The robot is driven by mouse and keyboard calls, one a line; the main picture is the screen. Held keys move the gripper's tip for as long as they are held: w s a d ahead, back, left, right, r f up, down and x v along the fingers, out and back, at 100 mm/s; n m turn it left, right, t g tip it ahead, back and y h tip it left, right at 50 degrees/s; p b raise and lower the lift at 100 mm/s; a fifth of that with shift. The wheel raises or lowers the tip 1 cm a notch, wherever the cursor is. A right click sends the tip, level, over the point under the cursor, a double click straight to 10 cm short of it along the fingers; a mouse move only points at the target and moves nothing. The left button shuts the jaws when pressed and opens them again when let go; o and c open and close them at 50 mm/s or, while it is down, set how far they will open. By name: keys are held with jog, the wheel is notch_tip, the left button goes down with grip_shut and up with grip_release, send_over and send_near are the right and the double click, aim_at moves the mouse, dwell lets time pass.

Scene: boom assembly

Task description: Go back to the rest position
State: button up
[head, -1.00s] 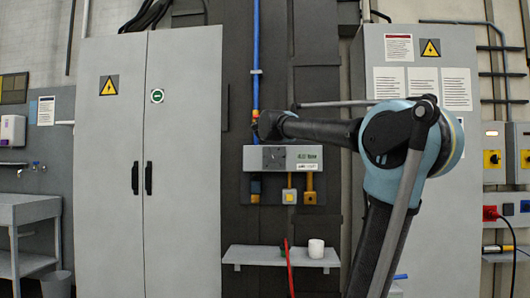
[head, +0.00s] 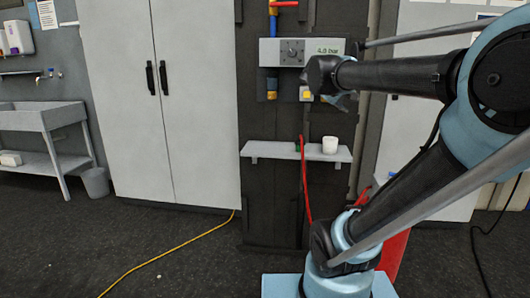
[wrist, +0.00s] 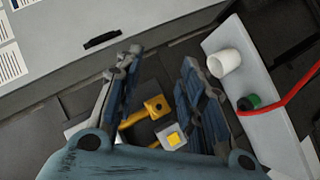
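My gripper (wrist: 158,66) is open in the wrist view, with its two blue-grey fingers apart and nothing between their tips. In the head view my gripper (head: 345,101) is small and partly hidden at the end of my dark arm. It shows in front of the wall panel, just below the grey gauge box (head: 301,52). A yellow button on a pale housing (wrist: 173,139) and a yellow fitting (wrist: 157,106) show behind the gap between the fingers.
A wall shelf (head: 270,151) holds a white cup (head: 329,145) and a green-and-black item (wrist: 249,102) with a red hose (head: 305,185). A grey cabinet (head: 200,110) stands left. A yellow cable (head: 165,255) crosses otherwise open floor.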

jog(key=s+a+f+m+g+y, duration=0.1)
jog(key=s+f+g+y, duration=0.1)
jog(key=s+f, duration=0.55)
jog(key=s+a+f+m+g+y, duration=0.15)
jog(key=s+f, duration=0.25)
jog(key=f, duration=0.7)
jog(key=s+a+f+g+y, duration=0.2)
jog(key=s+a+f, duration=0.2)
jog(key=s+f, duration=0.2)
jog(key=s+a+f+g+y, duration=0.2)
jog(key=s+f, duration=0.4)
jog(key=f, duration=0.3)
jog(key=shift+s+a+m+y, duration=0.4)
jog(key=shift+a+y, duration=0.35)
jog(key=shift+a, duration=0.3)
jog(key=shift+w+f, duration=0.15)
jog(key=shift+w, duration=0.35)
jog(key=shift+c, duration=0.5)
